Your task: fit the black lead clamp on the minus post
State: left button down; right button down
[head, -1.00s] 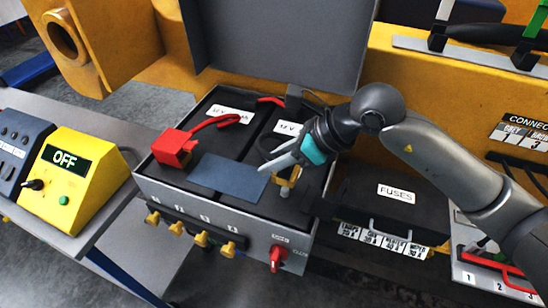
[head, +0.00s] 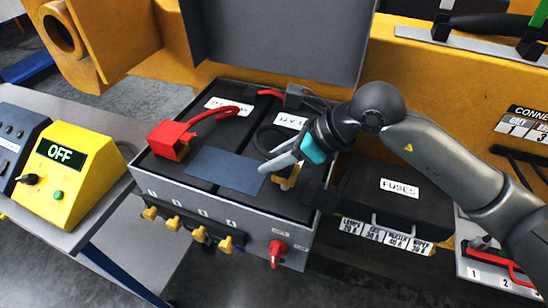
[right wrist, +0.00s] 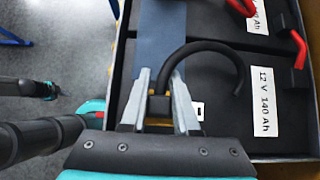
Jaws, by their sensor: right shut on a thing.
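My right gripper (head: 268,168) is shut on the black lead clamp, a brass-yellow clamp (head: 287,177) with a black block (right wrist: 159,105) where the cable joins. The fingers hold that block from both sides in the right wrist view. The black cable (right wrist: 190,47) curves away from it. The clamp is low over the front of the right-hand battery, where the minus post is hidden under it. I cannot tell whether the clamp is fully seated around the post. A dark part with teal (right wrist: 48,90), apparently my left gripper, shows small in the right wrist view; its jaws are unclear.
A red terminal cover (head: 171,139) with a red cable sits on the left battery. A blue-grey plate (head: 224,171) lies across both batteries. The raised lid (head: 280,40) stands behind. The fuses box (head: 395,200) is close on the right. A yellow unit (head: 67,177) reads OFF.

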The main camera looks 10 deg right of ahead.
aim_at(274, 184)
jog(key=shift+b, duration=0.45)
dwell(1.3)
jog(key=shift+f+b, duration=1.65)
jog(key=shift+b, duration=0.1)
jog(key=c, duration=0.6)
grip_release()
jog(key=shift+d+r, duration=0.1)
jog(key=shift+b+v, duration=0.8)
jog(key=shift+v, duration=6.75)
